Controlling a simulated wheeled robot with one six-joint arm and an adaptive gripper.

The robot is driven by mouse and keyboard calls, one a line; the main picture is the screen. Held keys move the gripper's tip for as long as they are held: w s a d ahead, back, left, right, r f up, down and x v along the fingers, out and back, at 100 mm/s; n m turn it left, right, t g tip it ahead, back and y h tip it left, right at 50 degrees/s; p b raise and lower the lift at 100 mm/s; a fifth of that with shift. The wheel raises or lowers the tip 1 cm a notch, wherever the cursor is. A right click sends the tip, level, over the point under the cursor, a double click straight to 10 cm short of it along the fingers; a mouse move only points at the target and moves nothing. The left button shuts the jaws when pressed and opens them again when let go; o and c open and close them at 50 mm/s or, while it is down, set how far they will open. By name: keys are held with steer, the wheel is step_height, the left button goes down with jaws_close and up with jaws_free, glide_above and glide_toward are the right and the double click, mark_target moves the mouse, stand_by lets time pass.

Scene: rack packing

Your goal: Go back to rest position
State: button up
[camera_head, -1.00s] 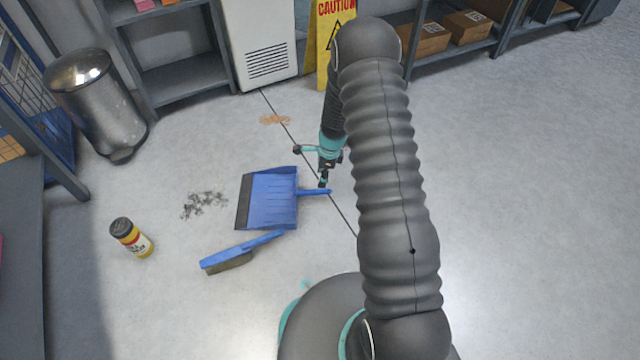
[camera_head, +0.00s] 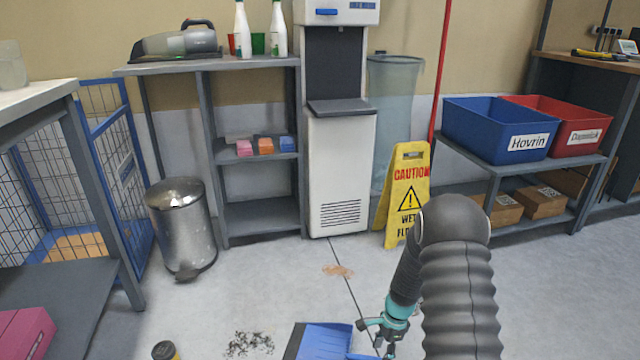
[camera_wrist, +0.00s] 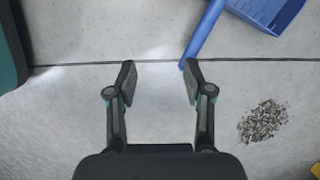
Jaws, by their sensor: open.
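My gripper (camera_wrist: 160,82) is open and empty in the wrist view, with floor between its two fingers. In the head view my gripper (camera_head: 388,345) is low in the picture, just right of the blue dustpan (camera_head: 322,342), partly cut off by the bottom edge. The dustpan also shows in the wrist view at the top right (camera_wrist: 268,12); its blue handle runs down to near the right fingertip. I cannot tell whether they touch.
Dark debris (camera_head: 248,344) lies left of the dustpan, and a brown spill (camera_head: 338,271) beyond it. A yellow caution sign (camera_head: 408,190), a white dispenser (camera_head: 338,170), a metal bin (camera_head: 182,230) and shelves with blue (camera_head: 480,125) and red (camera_head: 575,140) crates line the wall. Floor on the right is clear.

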steer(key=s+r+n+t+p, duration=0.2)
steer(key=s+r+n, duration=0.3)
steer(key=s+r, duration=0.4)
steer(key=s+a+r+n+t+h+p, duration=0.1)
steer(key=s+r+n, duration=0.4)
steer(key=r, duration=1.9)
steer(key=s+a+r+n+t+p, duration=0.1)
steer(key=s+r+n+t+p, duration=0.2)
steer(key=s+r, duration=1)
step_height(320, 180, up, 4)
steer(key=n+p, duration=0.2)
steer(key=shift+s+a+r+n+t+h+p, duration=0.2)
steer(key=shift+n+t+h+p, duration=0.1)
steer(key=shift+t+h, duration=0.1)
